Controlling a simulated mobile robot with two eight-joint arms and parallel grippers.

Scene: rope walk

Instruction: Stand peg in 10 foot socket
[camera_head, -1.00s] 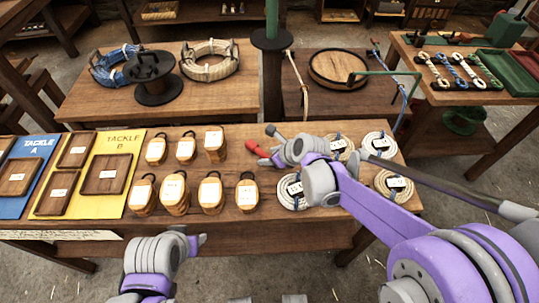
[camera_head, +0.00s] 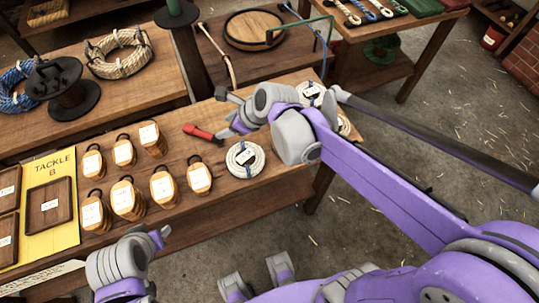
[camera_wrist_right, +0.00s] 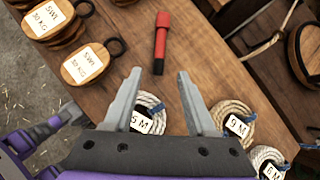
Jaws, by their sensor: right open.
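A red cylinder with a darker end (camera_head: 198,131), possibly the peg, lies on the near workbench right of the wooden blocks. It also shows in the right wrist view (camera_wrist_right: 161,42), ahead of the fingers and apart from them. My right gripper (camera_head: 232,124) is open and empty above the bench beside it; its two spread fingers show in the right wrist view (camera_wrist_right: 158,100). My left gripper (camera_head: 162,237) is at the bench's front edge, and its jaw opening is unclear. I cannot make out a socket marked 10 foot.
Labelled wooden blocks (camera_head: 128,200) stand left of the red cylinder. Coiled ropes with tags (camera_head: 245,159) lie to its right, partly behind my right arm. A yellow TACKLE B mat (camera_head: 62,236) holds wooden trays. A black spool (camera_head: 62,90) stands on the bench behind.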

